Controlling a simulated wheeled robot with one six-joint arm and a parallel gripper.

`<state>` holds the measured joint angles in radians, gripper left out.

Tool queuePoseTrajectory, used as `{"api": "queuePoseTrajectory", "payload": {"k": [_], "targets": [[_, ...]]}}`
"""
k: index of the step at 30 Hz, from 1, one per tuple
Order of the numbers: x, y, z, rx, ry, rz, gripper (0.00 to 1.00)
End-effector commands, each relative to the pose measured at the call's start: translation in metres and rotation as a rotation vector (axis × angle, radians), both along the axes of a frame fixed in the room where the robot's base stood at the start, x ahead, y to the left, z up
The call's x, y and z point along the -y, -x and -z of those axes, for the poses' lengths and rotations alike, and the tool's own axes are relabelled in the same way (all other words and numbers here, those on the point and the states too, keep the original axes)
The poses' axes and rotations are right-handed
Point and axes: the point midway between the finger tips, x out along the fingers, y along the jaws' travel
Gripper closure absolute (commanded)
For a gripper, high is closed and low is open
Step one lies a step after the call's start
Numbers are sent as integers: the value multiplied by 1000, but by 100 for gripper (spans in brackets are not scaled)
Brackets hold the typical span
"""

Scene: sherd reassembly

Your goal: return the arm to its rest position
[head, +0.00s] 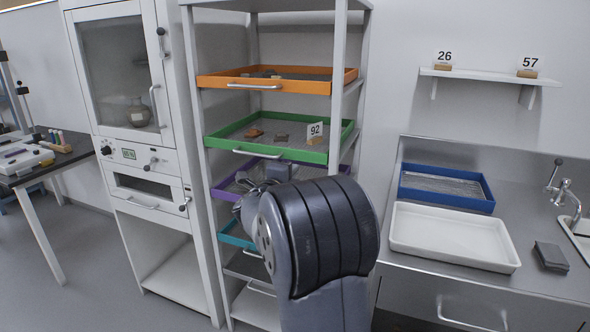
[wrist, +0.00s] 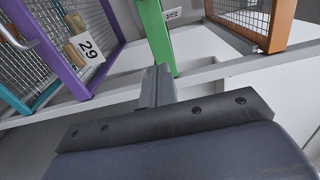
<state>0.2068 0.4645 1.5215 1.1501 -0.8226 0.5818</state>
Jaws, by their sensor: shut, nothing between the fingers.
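My arm fills the lower middle of the head view, in front of the shelf rack, with its large dark joint nearest the camera. In the wrist view my gripper (wrist: 157,85) is shut and empty, its fingers together beside the rack's trays. The rack holds an orange tray (head: 215,82), a green tray (head: 222,148) and a purple tray (head: 222,192). A teal tray (head: 232,236) is lower down and partly hidden by my arm. In the wrist view the green tray (wrist: 154,35) is close beyond the fingertips; whether they touch is unclear.
A glass-fronted cabinet (head: 118,65) stands left of the rack. To the right, a counter holds a blue tray (head: 447,200) and a white tray (head: 455,258). Floor (head: 95,280) shows at the left.

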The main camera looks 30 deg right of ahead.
Motion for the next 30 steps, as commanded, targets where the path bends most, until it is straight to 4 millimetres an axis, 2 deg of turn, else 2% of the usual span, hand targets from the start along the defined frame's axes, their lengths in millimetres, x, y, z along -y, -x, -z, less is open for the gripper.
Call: {"api": "queuePoseTrajectory", "payload": {"k": [6, 12, 25, 30], "targets": [[-33, 23, -1, 1, 0, -4, 100], [-48, 34, 0, 1, 0, -2, 100], [-49, 35, 0, 1, -1, 0, 100], [-36, 26, 1, 0, -1, 2, 100]]}}
